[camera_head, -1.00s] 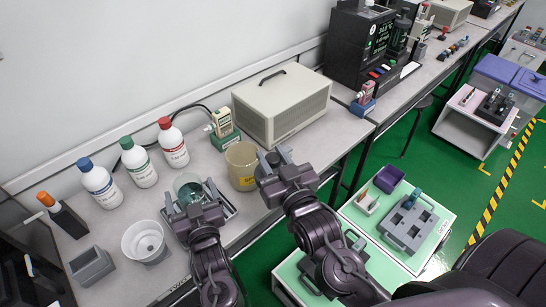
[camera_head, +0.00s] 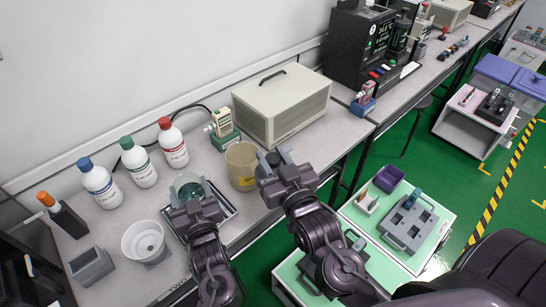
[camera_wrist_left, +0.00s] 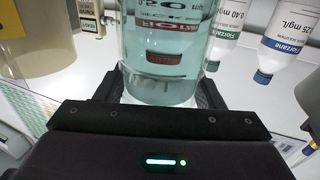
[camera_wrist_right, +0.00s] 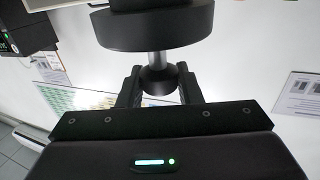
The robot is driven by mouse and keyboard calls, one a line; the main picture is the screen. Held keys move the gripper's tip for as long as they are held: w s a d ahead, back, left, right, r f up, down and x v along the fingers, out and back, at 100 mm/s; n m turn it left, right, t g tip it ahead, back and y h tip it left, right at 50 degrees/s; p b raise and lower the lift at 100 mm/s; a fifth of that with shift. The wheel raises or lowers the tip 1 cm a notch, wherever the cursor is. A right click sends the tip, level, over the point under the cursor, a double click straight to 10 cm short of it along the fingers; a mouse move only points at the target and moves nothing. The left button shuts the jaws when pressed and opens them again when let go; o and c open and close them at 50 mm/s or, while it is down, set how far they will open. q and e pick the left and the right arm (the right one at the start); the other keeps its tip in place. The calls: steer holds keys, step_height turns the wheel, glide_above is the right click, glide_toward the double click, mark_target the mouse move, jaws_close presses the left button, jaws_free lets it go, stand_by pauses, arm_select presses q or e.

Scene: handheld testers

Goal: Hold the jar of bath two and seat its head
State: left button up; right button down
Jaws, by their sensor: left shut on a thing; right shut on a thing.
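The jar (camera_head: 187,182), clear with teal liquid, stands at the tray on the bench. My left gripper (camera_head: 189,188) is shut on the jar. My right gripper (camera_head: 273,158) is to the right, beside the tan beaker.
A tan beaker (camera_head: 241,166) stands between my grippers. Bottles with blue (camera_head: 101,184), green (camera_head: 139,163) and red caps (camera_head: 172,144) line the wall. A white bowl (camera_head: 143,241) stands left of the tray (camera_head: 225,205). A beige box (camera_head: 282,103) is behind.

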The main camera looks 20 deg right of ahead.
steer(key=shift+r, duration=0.1)
steer(key=w+a+r+n+y, duration=0.25)
steer(key=w+a+r, duration=0.35)
steer(key=a+r, duration=0.4)
steer(key=w+a+f+n+g+y, duration=0.1)
steer(key=a+f+n+y, duration=0.1)
steer(key=a, duration=0.7)
steer(key=shift+w+f+y, duration=0.15)
steer(key=shift+f+y, duration=0.75)
steer(key=shift+y, duration=0.25)
steer(key=shift+f, duration=2.25)
steer(key=shift+f, duration=0.65)
steer(key=shift+r, duration=0.35)
